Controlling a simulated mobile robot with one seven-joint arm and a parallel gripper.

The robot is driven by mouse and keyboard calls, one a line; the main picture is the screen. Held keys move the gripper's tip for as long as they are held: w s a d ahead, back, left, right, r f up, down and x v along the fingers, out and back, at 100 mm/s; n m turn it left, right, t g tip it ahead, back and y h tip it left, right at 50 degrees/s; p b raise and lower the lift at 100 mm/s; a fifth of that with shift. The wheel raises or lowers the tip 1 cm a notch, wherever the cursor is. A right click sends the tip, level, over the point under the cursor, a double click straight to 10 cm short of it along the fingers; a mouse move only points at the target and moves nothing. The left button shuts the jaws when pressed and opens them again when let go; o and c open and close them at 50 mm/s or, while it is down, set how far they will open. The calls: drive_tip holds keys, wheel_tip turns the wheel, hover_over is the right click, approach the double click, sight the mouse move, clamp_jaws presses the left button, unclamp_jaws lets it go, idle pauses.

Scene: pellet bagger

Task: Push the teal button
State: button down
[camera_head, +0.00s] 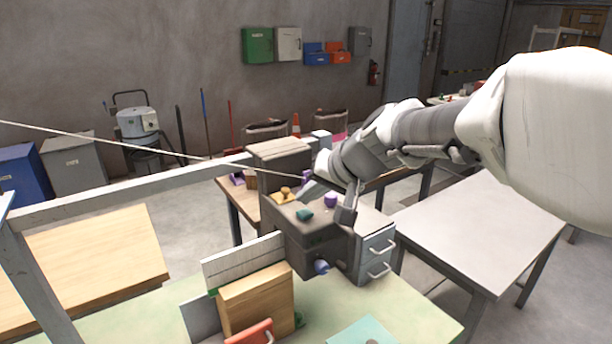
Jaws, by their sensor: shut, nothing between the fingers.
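The teal button (304,214) sits on the top face of a dark grey machine (312,241) in the middle of the view. My gripper (346,216) points down beside the machine's right edge, to the right of the teal button and apart from it in the picture. Its fingers are shut with nothing between them. A purple button (331,199) is between the teal button and my gripper, a little farther back. How high my fingertips are above the machine is hard to tell.
A grey drawer cabinet (374,257) stands right of the machine. A blue knob (320,267) is on the machine's front. A wooden block (257,303) stands on the green table (405,316) in front. A bare grey table (485,222) is at the right.

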wheel_tip(320, 180, up, 6)
drive_tip(key=p, duration=0.3)
drive_tip(key=shift+p, duration=0.4)
drive_tip(key=h, duration=0.3)
approach(308, 215)
drive_tip(key=s+d, duration=0.3)
drive_tip(key=s, duration=0.2)
drive_tip(key=s+d+f+h, duration=0.1)
drive_tip(key=s+d+f, duration=0.1)
drive_tip(key=s+d, duration=0.2)
drive_tip(key=s+d+f+n+g+h, duration=0.1)
drive_tip(key=s+d, duration=0.3)
drive_tip(key=s, duration=0.5)
drive_tip(key=shift+f+h, duration=0.5)
drive_tip(key=shift+f, duration=0.25)
